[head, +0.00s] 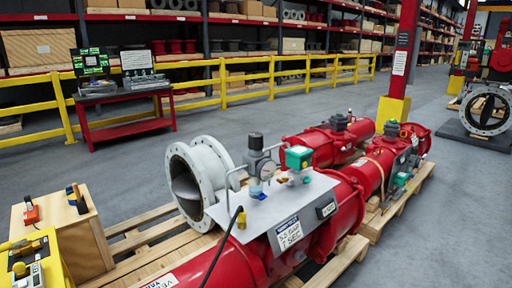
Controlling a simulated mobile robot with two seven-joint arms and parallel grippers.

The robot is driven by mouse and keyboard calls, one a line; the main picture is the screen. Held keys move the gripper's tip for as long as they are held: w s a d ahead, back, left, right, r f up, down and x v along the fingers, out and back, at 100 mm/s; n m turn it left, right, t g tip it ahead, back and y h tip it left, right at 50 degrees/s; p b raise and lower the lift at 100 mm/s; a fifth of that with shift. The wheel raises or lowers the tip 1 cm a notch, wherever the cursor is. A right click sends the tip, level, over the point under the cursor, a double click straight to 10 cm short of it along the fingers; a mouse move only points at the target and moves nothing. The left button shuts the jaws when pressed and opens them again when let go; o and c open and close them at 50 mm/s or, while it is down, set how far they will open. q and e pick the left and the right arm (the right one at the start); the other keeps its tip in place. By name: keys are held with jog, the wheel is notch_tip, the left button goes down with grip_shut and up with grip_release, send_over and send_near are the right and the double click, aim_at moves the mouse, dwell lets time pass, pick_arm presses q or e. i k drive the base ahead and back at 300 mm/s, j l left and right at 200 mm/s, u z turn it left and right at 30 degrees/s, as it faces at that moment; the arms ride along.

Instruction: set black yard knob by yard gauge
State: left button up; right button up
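A red valve actuator (345,205) lies on a wooden pallet and carries a grey metal plate (228,212). On the plate stands a regulator with a dark knob (256,141) on top. A small round gauge (266,169) seems to sit on the regulator just below the knob; its face is too small to read. A green-topped box (298,157) stands right of the regulator. A sign (289,233) on the front reads about "5.5 BAR 7 SEC". Neither of my grippers shows in the head view.
A grey flanged valve body (200,170) stands left of the plate. A black hose (224,245) runs down in front of it. A wooden box (62,225) and a yellow case (40,262) with devices are at the lower left. Grey floor (455,215) is clear at the right.

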aim_at(255, 139)
jog(key=i+l, duration=0.5)
jog(key=l, duration=0.15)
jog(key=i+l+u, duration=0.1)
jog(key=i+l, duration=0.45)
